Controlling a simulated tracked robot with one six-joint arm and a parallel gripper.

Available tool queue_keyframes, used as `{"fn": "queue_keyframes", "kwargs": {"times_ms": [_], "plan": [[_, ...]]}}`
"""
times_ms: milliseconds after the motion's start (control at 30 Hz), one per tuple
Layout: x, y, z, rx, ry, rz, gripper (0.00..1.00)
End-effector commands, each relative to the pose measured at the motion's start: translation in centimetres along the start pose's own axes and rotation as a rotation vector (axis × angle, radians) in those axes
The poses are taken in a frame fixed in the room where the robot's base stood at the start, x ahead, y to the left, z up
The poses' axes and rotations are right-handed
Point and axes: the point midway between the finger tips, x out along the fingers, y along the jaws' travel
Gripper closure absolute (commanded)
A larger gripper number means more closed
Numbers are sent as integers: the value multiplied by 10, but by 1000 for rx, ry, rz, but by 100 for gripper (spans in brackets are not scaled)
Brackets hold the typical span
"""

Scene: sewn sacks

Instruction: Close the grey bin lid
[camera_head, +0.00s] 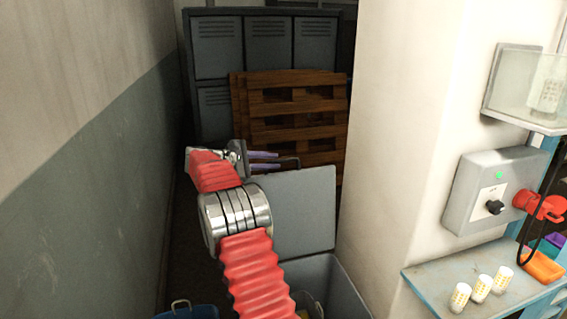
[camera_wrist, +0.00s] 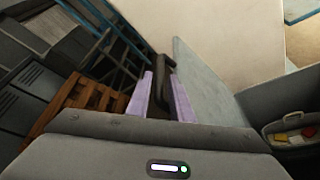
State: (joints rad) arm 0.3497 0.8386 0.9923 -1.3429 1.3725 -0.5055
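The grey bin lid (camera_head: 305,215) stands open, raised upright behind the grey bin (camera_head: 338,280). In the wrist view the lid (camera_wrist: 205,75) is a slanting grey panel right of my fingers. A dark handle (camera_head: 290,162) sticks up at the lid's top edge; in the wrist view the handle (camera_wrist: 163,66) appears at the fingertips, partly hidden by the right finger. My gripper (camera_head: 278,160) is at the lid's top edge, its purple fingers apart. In the wrist view my gripper (camera_wrist: 162,85) shows a gap between the fingers. Whether they touch the handle I cannot tell.
Wooden pallets (camera_head: 295,115) lean against grey lockers (camera_head: 270,45) behind the lid. A white pillar (camera_head: 400,130) stands close on the right, a wall (camera_head: 90,180) on the left. A blue bucket (camera_head: 190,312) is at the bottom. A basket (camera_wrist: 292,133) sits inside the bin.

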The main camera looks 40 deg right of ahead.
Motion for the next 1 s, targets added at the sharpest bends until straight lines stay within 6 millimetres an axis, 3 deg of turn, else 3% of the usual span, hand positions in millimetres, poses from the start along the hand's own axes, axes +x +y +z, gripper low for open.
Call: {"fn": "queue_keyframes", "kwargs": {"times_ms": [200, 400, 767, 1000], "plan": [[34, 0, 1, 0, -2, -1, 80], [53, 0, 0, 0, -1, -1, 80], [56, 0, 0, 0, -1, 0, 81], [56, 0, 0, 0, -1, -1, 98]]}}
